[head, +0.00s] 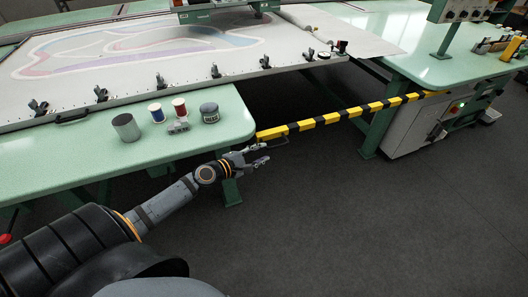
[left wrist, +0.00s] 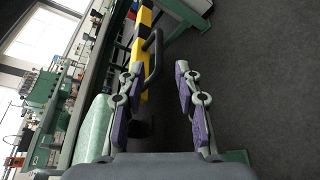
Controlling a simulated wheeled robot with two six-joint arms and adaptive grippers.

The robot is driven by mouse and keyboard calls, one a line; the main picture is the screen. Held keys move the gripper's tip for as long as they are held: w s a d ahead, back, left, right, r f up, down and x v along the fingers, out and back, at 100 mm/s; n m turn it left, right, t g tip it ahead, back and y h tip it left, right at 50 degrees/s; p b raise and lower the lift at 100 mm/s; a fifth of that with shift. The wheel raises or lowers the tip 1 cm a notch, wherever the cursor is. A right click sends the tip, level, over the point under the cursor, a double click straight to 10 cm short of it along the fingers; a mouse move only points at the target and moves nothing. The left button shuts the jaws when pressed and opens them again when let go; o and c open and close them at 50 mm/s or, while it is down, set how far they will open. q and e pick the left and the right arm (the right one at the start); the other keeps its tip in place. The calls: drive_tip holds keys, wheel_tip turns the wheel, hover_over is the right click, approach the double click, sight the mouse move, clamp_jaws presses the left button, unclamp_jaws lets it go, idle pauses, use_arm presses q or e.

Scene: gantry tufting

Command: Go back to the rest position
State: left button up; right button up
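My left gripper (head: 265,153) is open in the head view, just below the near end of a yellow-and-black striped bar (head: 352,112). In the left wrist view the two fingers of the left gripper (left wrist: 159,68) stand apart with nothing clasped between them. The bar's dark handle (left wrist: 156,58) shows near the left finger; whether it touches the finger I cannot tell. The striped bar spans the gap between the green tables and looks level. My right gripper is not in view.
On the green table (head: 80,160) stand a grey can (head: 126,127), thread spools (head: 179,107), a dark round tin (head: 209,112) and a small metal part. A clamped cloth frame (head: 150,50) lies behind. A control cabinet (head: 425,120) stands right. Dark floor (head: 370,220) is clear in front.

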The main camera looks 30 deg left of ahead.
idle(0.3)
use_arm(q)
drive_tip(key=s+a+f+m+g+y, duration=0.2)
drive_tip(key=s+a+f+m, duration=0.15)
drive_tip(key=f, duration=0.65)
drive_tip(key=s+a+f+m+g+y, duration=0.1)
drive_tip(key=s+a+f+m+y, duration=0.2)
drive_tip(key=f, duration=0.7)
drive_tip(key=s+f+m+g, duration=0.5)
drive_tip(key=s+f, duration=1)
drive_tip(key=f, duration=0.2)
drive_tip(key=s+d+f+m+g, duration=0.2)
drive_tip(key=s+d+f+m, duration=0.15)
drive_tip(key=s, duration=0.35)
drive_tip(key=s+d+f+m+g, duration=0.1)
drive_tip(key=s+d+f+m, duration=0.2)
drive_tip(key=s, duration=0.4)
drive_tip(key=s+d+f+m+g, duration=0.2)
drive_tip(key=s+d+f, duration=0.1)
drive_tip(key=s+f, duration=0.3)
wheel_tip(320, 180, up, 14)
drive_tip(key=s+m+p, duration=0.1)
drive_tip(key=s+p, duration=0.1)
drive_tip(key=p, duration=1)
drive_tip(key=shift+s+d+f+y, duration=0.25)
drive_tip(key=shift+s+y, duration=0.05)
